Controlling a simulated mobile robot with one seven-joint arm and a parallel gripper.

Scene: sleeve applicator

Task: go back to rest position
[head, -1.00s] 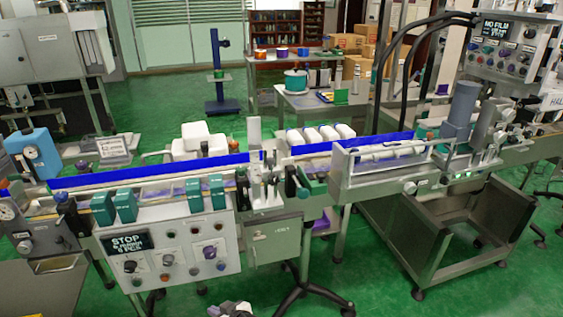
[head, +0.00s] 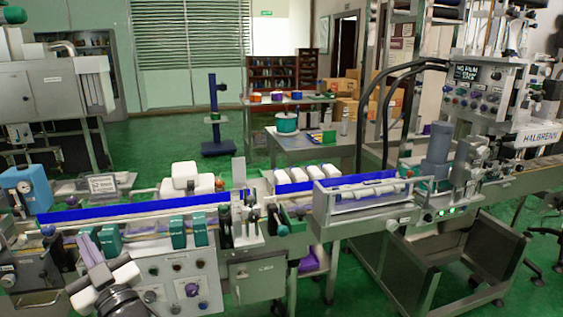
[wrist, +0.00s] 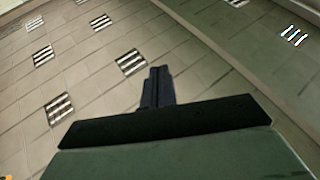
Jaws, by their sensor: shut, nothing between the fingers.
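My gripper (head: 86,243) shows at the lower left of the head view, in front of the conveyor machine's left part. Its fingers point up and to the left, above the pale and dark wrist links of my arm. In the wrist view the dark fingers (wrist: 158,72) are together with nothing between them. My gripper hides part of the machine's control panel.
The conveyor machine (head: 262,272) with a blue strip (head: 140,208) spans the view close in front. A blue gauge box (head: 26,188) stands at its left end. A steel frame (head: 440,265) stands at right. Green floor (head: 225,165) lies open behind the conveyor.

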